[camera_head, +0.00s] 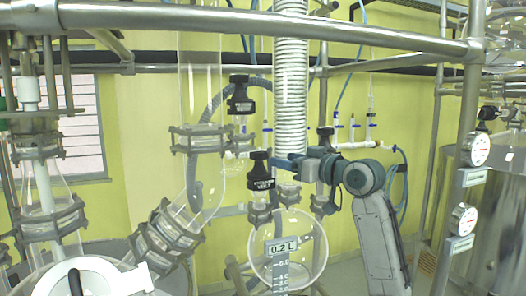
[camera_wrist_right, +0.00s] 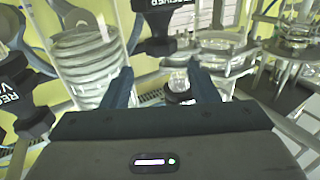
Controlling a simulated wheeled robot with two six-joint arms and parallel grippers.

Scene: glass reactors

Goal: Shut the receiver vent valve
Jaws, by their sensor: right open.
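Several black valve knobs show. One black knob (camera_head: 259,172) with a white label sits above the round receiver flask (camera_head: 288,250); its label is too small to read surely. Another black knob (camera_head: 325,140) stands behind my right gripper. My right gripper (camera_head: 290,163) is open and empty, beside the coiled column, fingers pointing left. My left gripper is out of view.
The white coiled column (camera_head: 290,95) stands close to my right gripper. Another black knob (camera_head: 240,95) is higher up. A steel rail (camera_head: 260,22) crosses the top. Glass tubing with clamps (camera_head: 165,235) stands left; gauges (camera_head: 475,150) and a steel vessel stand right.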

